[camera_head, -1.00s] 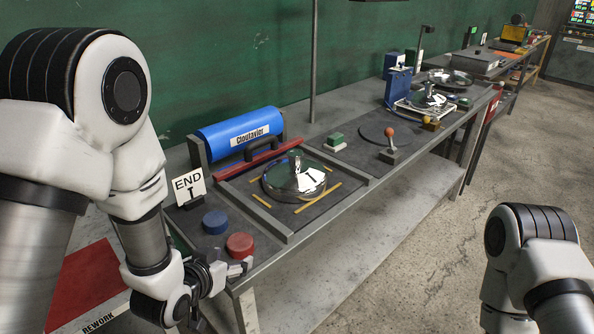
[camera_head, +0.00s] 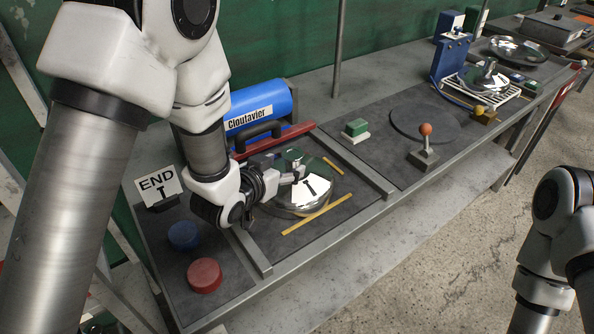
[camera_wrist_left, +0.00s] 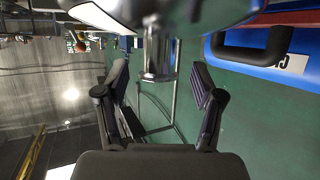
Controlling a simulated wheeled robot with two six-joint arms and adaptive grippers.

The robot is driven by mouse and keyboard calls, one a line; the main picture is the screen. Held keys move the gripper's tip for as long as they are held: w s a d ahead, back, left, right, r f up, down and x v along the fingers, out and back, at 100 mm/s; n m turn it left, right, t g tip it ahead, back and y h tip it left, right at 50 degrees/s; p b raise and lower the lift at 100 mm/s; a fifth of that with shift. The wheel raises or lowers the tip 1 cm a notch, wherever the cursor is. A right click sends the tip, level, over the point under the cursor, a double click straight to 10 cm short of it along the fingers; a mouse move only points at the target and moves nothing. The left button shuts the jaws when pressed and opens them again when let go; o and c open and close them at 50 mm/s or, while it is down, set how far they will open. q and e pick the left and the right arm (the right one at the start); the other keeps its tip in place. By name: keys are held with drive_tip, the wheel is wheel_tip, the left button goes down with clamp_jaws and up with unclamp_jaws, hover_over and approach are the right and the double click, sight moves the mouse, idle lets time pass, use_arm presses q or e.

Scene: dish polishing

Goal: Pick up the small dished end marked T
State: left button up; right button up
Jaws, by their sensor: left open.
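The small dished end (camera_head: 338,187) is a shiny round metal dish with a white card marked T (camera_head: 311,190) on it. It lies on the dark mat in the framed bay nearest me. A short metal stem stands on it; in the left wrist view the stem (camera_wrist_left: 158,58) shows below the dish's shiny surface (camera_wrist_left: 180,12).
A blue cylinder labelled Cloutavier (camera_head: 255,106) and a red bar (camera_head: 280,139) lie behind the dish. A blue button (camera_head: 184,235), a red button (camera_head: 205,275) and an END T sign (camera_head: 158,187) stand at left. A joystick (camera_head: 425,145) is to the right.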

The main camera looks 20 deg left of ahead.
sight(289, 163)
use_arm(q)
drive_tip(key=p+x, duration=0.1)
drive_tip(key=x, duration=0.4)
drive_tip(key=shift+w+d, duration=0.1)
drive_tip(key=shift+w, duration=0.05)
drive_tip(key=shift+c, duration=0.6)
drive_tip(key=shift+s+r, duration=0.15)
drive_tip(key=shift+s, duration=0.2)
drive_tip(key=c, duration=1.1)
drive_tip(key=shift+w, duration=0.15)
clamp_jaws()
drive_tip(key=shift+r, duration=0.15)
